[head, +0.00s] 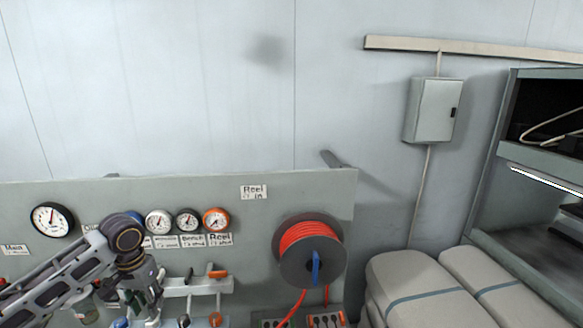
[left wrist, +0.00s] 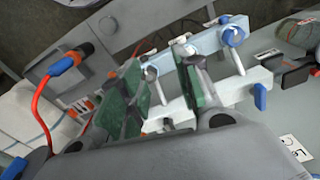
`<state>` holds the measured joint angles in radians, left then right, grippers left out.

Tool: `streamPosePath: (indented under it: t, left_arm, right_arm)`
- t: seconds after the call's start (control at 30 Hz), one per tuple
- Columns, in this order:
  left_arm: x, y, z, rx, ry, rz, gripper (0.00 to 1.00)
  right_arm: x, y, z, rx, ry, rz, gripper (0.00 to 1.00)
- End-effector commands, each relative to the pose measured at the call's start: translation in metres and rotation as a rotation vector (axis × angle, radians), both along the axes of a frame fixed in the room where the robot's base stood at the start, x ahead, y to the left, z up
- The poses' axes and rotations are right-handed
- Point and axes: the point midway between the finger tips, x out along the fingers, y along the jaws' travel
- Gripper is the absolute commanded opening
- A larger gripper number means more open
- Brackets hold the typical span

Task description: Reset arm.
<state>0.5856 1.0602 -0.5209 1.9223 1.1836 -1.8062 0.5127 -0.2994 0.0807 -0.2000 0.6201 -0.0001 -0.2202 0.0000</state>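My left arm comes in from the lower left of the head view, with its dark wrist joint in front of the panel (head: 275,195). My left gripper (head: 145,298) points down near the bottom edge, in front of a pale pipe manifold (head: 208,287). In the left wrist view, the two green-padded fingers of this gripper (left wrist: 158,65) stand apart. The manifold shows between and beyond them (left wrist: 235,88), and no held thing is visible. Whether a finger touches the manifold cannot be told. My right gripper is not in view.
A red hose reel (head: 310,236) and several round gauges (head: 159,221) are mounted on the panel. An orange-handled valve (head: 217,274) is on the manifold. Pale padded bundles (head: 415,290), a grey wall box (head: 430,110) and shelving (head: 500,180) stand right.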

Motion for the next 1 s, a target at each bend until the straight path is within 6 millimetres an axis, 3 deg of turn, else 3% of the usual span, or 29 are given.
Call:
streamPosePath:
  t: [0.4, 1.0]
  left_arm:
    - [-0.022, -0.074, -0.067, -0.032, -0.052, -0.174, 0.33]
    - [-0.069, -0.153, -0.122, -0.102, -0.163, -0.292, 0.33]
  right_arm:
    - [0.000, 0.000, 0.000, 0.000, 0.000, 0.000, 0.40]
    - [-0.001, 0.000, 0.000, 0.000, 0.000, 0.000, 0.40]
